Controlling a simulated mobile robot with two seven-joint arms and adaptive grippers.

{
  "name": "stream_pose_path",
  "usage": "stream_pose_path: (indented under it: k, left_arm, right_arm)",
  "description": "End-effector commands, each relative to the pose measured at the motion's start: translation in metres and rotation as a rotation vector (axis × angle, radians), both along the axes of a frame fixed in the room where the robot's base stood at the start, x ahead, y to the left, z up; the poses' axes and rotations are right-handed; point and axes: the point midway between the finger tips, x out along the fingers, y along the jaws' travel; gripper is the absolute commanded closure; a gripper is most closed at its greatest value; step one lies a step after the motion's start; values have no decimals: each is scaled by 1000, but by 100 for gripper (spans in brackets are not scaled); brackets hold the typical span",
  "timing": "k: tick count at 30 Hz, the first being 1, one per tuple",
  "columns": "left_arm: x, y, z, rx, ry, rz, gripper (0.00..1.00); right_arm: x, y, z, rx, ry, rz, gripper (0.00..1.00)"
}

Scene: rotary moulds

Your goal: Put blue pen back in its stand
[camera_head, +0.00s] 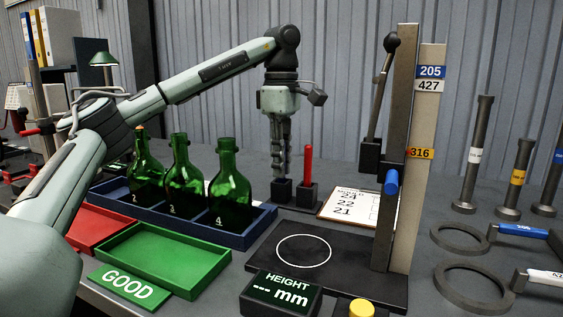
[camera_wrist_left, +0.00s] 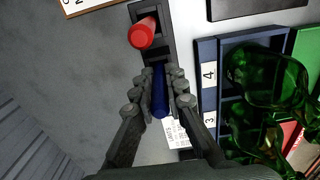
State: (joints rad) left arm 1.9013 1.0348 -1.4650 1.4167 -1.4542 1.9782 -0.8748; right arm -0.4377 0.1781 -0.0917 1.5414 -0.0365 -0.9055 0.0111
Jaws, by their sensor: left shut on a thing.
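My left gripper (camera_head: 281,172) points straight down, its fingertips just above the left block of the black pen stand (camera_head: 296,201). It is shut on the blue pen (camera_wrist_left: 160,92), which shows between the fingers in the left wrist view (camera_wrist_left: 166,82). The fingers hide the pen in the head view. The pen lines up with the stand's block beside the red pen; I cannot tell how deep its lower end sits. The red pen (camera_head: 308,164) stands upright in the right block and also shows in the left wrist view (camera_wrist_left: 142,33). My right gripper is not in view.
A blue crate (camera_head: 247,240) with green bottles (camera_head: 230,190) stands left of the stand. A clipboard (camera_head: 349,206) lies to its right, near the height gauge's upright post (camera_head: 396,150). A green tray (camera_head: 150,235) and a red tray (camera_head: 92,224) are at front left.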

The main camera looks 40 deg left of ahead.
Motion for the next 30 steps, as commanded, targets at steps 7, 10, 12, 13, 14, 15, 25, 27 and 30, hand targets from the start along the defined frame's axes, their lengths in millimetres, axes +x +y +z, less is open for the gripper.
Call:
stream_pose_path:
  k: [7,10,12,13,14,15,25,27,30]
  left_arm:
    - [0,0,0,0,0,0,64]
    - [0,0,0,0,0,0,64]
    - [0,0,0,0,0,0,64]
    - [0,0,0,0,0,0,64]
    - [0,0,0,0,0,0,64]
    - [0,0,1,0,0,0,64]
    - [1,-1,48,1,-5,0,64]
    - [0,0,61,2,-6,0,64]
    - [1,0,79,2,-5,1,64]
  right_arm:
    - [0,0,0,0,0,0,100]
    - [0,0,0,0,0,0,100]
    - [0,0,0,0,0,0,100]
    - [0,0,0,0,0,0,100]
    - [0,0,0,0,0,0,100]
    - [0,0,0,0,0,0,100]
    - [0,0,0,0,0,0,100]
    - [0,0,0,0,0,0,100]
    - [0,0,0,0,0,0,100]
